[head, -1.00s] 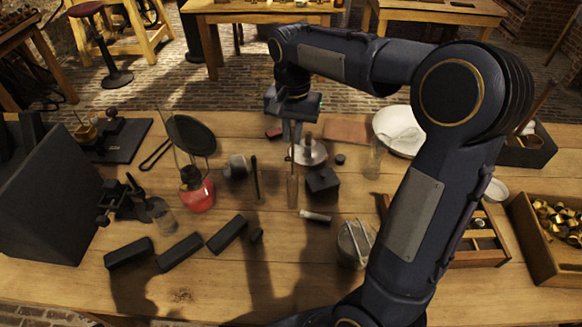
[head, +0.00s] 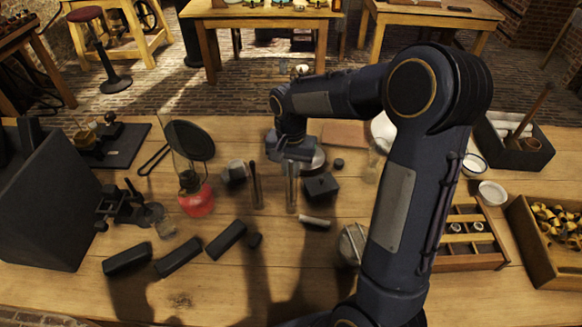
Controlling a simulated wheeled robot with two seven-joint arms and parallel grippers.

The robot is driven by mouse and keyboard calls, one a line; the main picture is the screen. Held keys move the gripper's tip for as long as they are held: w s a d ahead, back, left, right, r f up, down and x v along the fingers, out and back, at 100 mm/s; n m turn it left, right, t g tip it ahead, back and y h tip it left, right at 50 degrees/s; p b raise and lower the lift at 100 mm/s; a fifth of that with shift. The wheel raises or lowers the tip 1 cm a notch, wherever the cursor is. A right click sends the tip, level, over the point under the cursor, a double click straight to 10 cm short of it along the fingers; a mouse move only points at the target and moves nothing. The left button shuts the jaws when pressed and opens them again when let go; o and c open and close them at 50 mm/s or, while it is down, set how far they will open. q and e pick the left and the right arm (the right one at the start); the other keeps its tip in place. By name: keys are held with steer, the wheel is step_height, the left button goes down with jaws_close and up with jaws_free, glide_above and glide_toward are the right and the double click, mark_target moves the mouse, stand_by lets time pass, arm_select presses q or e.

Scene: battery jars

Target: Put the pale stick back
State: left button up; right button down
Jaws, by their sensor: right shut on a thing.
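My right gripper (head: 291,172) reaches down from above at the middle of the table. It is shut on a thin stick, which is mostly hidden by the fingers and the jar. Right below the fingers stands a narrow clear jar (head: 292,203). The stick's lower part appears to be inside this jar, but I cannot tell how deep. A second narrow jar (head: 258,200) stands just to the left with a dark rod (head: 253,172) in it. A short whitish stick (head: 314,221) lies on the table to the right of the jars. My left gripper is out of view.
A black lidded box (head: 320,186) stands close to the right of the jar. Dark blocks (head: 227,237) lie in front left. A red-based lamp (head: 196,200) is further left. A wooden tray (head: 470,262) is at the right. The table's front middle is clear.

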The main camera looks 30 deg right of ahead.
steer(key=shift+f, duration=0.2)
steer(key=c, duration=1.5)
jaws_free()
steer(key=shift+r, duration=0.1)
steer(key=shift+o, duration=0.2)
step_height(320, 180, up, 12)
steer(key=s+a+f+n+t+y, duration=0.1)
steer(key=s+a+n+t+y, duration=0.1)
steer(key=s, duration=0.9)
steer(key=s+a+f+n+t+y, duration=0.1)
steer(key=s+a+n, duration=0.4)
steer(key=s, duration=0.6)
steer(key=f+t, duration=0.1)
steer(key=t, duration=0.1)
steer(key=shift+f+t+y, duration=0.3)
steer(key=shift+y, duration=0.1)
